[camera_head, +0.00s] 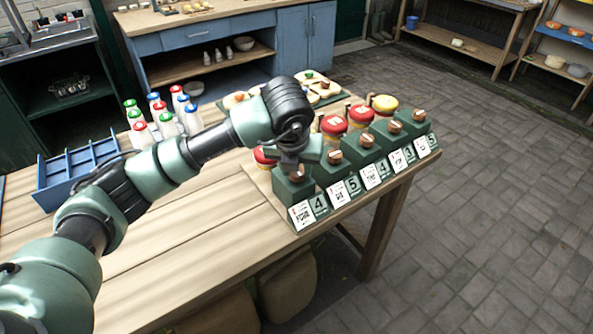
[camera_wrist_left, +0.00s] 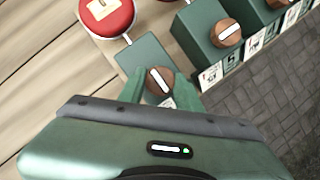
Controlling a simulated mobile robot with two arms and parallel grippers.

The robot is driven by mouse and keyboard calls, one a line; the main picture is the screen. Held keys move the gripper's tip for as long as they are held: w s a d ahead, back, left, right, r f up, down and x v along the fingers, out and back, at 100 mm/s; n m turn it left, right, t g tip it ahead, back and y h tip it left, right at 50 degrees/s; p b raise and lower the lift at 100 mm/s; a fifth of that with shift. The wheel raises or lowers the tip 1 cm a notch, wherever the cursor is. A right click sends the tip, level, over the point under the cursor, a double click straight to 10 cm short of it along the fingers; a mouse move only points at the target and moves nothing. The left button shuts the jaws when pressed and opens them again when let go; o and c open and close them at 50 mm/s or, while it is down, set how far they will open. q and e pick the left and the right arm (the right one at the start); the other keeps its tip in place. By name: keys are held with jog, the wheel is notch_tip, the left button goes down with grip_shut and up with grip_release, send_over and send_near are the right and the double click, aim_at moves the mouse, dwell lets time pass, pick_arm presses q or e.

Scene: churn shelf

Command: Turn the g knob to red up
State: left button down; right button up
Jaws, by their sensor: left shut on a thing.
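A row of green boxes with brown round knobs stands along the table's right edge. My left gripper (camera_head: 300,158) is at the nearest box (camera_head: 292,196). In the left wrist view its fingers (camera_wrist_left: 158,88) are shut on that box's wooden knob (camera_wrist_left: 158,79), one on each side. The knob has a white bar, tilted there. Behind the boxes are round pieces: red ones (camera_head: 334,125) with pale labels and a yellow one (camera_head: 385,103) at the far end. A red disc (camera_wrist_left: 107,14) shows behind the held knob's box. I cannot tell which knob is g. My right gripper is out of view.
White cards and dark number plates (camera_head: 319,205) line the boxes' fronts. White bottles (camera_head: 168,124) with red, green and blue caps and a blue divided tray (camera_head: 80,166) stand left on the table (camera_head: 200,230). Stone floor (camera_head: 470,180) is clear to the right.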

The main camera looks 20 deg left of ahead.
aim_at(295, 191)
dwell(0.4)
pick_arm(q)
jog(key=c, duration=1)
grip_release()
jog(key=b+v, duration=0.1)
jog(key=v, duration=0.7)
jog(key=shift+f, duration=0.1)
